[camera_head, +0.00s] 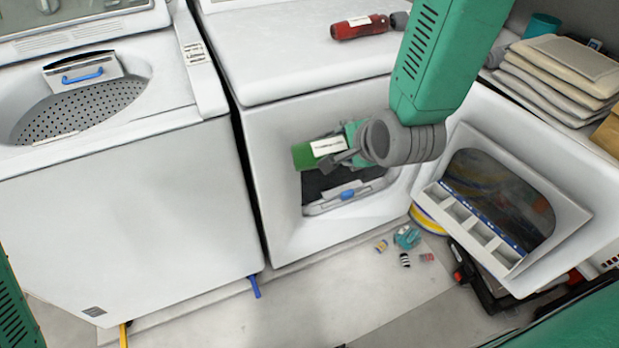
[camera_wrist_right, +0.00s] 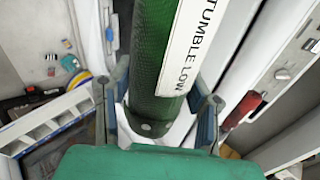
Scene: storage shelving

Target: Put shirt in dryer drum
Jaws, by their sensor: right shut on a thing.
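A green item with a white label (camera_head: 305,156), which I take to be the shirt, is held by my right gripper (camera_head: 350,146). It looks rolled or stiff in the right wrist view (camera_wrist_right: 162,50), where the label reads "TUMBLE LOW". My right gripper is shut on it. Both show at the upper part of the dryer's open front, over the dark drum opening (camera_head: 318,187); I cannot tell how far in they are. The dryer (camera_head: 272,165) has its door (camera_head: 545,262) open to the right. My left gripper is out of view.
A top-loading washer (camera_head: 130,210) stands at the left. A red tool (camera_head: 358,27) lies on the dryer top. Folded cloths (camera_head: 560,70) are stacked at the right. Small items (camera_head: 406,238) lie on the floor below the opening. The floor in front is mostly clear.

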